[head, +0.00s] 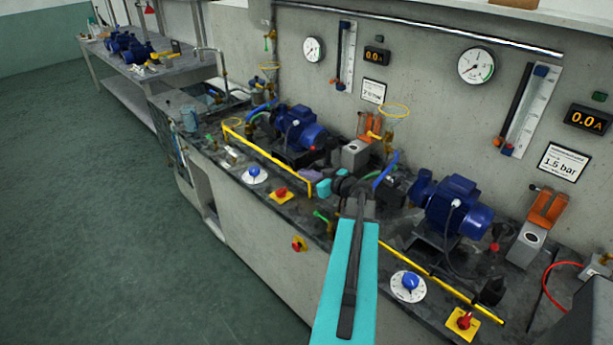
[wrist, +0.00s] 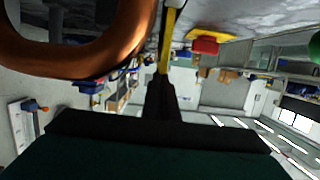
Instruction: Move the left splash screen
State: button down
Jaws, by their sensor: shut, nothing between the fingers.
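The left splash screen (head: 268,156) shows as a yellow rail with a short upright at its right end, along the bench edge before the left pump (head: 300,128). Any clear pane cannot be made out. A yellow bar (wrist: 169,42), likely the screen's, rises beyond the fingertips. A blurred copper-coloured ring or handle (wrist: 85,58) fills the upper left of the wrist view, close to the camera.
A second yellow rail (head: 432,274) runs before the right pump (head: 452,208). A blue dial (head: 254,174) and a red knob on a yellow plate (head: 281,194) lie along the bench front. An orange-handled valve (head: 369,127) stands between the pumps. The green floor (head: 130,240) at left is clear.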

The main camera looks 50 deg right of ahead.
jog(key=shift+f+b, duration=1.45)
jog(key=shift+b, duration=0.4)
jog(key=shift+r, duration=0.15)
jog(key=shift+a+r+b, duration=0.1)
jog(key=shift+r+b, duration=0.3)
jog(key=shift+r, duration=1.4)
jog(key=d+b+v, duration=0.1)
jog(key=b+v, duration=0.1)
jog(key=v, duration=0.8)
jog(key=shift+a, duration=0.45)
jog(key=shift+r, duration=0.25)
